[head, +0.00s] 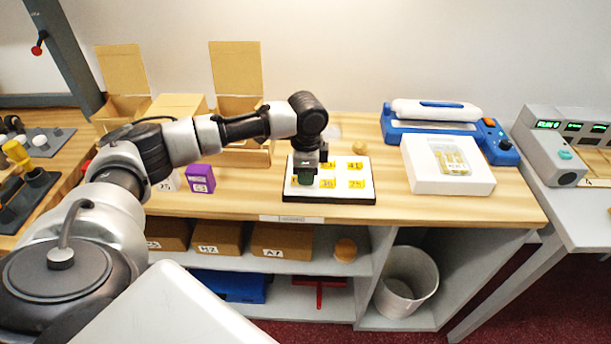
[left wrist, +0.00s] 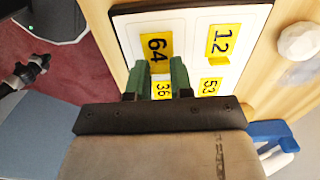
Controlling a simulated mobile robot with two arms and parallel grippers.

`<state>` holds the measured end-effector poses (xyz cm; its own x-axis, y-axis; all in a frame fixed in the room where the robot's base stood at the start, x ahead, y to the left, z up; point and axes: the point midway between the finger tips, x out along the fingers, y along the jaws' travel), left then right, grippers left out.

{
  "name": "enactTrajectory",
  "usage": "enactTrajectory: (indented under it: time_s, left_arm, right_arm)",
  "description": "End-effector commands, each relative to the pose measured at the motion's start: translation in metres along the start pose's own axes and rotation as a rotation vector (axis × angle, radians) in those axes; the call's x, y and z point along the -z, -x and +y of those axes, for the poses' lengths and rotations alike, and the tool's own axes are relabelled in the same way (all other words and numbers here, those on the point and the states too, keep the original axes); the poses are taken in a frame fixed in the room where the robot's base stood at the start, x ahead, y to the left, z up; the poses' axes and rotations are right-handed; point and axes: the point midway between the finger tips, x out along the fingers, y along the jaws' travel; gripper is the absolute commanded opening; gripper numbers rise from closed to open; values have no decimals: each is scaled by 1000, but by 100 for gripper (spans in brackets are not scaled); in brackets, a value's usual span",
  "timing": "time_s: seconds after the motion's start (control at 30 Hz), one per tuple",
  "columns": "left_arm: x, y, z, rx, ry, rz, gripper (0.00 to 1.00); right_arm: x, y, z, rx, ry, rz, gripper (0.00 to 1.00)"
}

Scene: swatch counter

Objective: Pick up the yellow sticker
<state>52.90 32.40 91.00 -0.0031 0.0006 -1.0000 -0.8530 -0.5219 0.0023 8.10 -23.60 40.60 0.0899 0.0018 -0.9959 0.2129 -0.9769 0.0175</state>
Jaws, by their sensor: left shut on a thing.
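A white board with a black edge (head: 330,199) lies on the wooden counter and carries several yellow stickers; it also shows in the left wrist view (left wrist: 188,35). My left gripper (head: 305,180) points down over the board's left part. In the left wrist view its green fingers (left wrist: 157,72) stand on both sides of a yellow sticker marked 64 (left wrist: 157,46), and the jaws are shut on it. Whether it is clear of the board is hard to tell. Other yellow stickers, marked 12 (left wrist: 222,40) and 53 (left wrist: 210,86), lie beside it. My right gripper is out of view.
A white box with a yellow-labelled packet (head: 450,180) and a blue-and-white device (head: 440,112) stand to the right. A purple box (head: 201,178) and open cardboard boxes (head: 236,72) stand to the left. A round wooden knob (head: 359,148) sits behind the board.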

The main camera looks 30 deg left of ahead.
Motion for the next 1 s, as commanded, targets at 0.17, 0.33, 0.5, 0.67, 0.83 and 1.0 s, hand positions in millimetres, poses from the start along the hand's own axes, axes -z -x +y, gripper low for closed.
enactTrajectory:
  time_s: [0.17, 0.33, 0.5, 0.67, 0.83, 1.0]
  left_arm:
    - [1, 27, -1, 3, 1, 4, 10]
    - [34, 50, 8, 2, -6, 7, 10]
    - [72, 75, 17, 3, -4, 6, 10]
    - [97, 91, 23, 2, -2, 4, 10]
    - [110, 101, 26, 1, 1, 2, 10]
    - [114, 110, 27, 1, 1, 2, 10]
  right_arm:
    - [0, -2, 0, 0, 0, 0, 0]
    - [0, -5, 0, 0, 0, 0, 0]
    - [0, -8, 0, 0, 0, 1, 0]
    - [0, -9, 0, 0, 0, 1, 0]
    - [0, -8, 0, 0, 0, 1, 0]
    - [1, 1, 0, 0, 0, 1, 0]
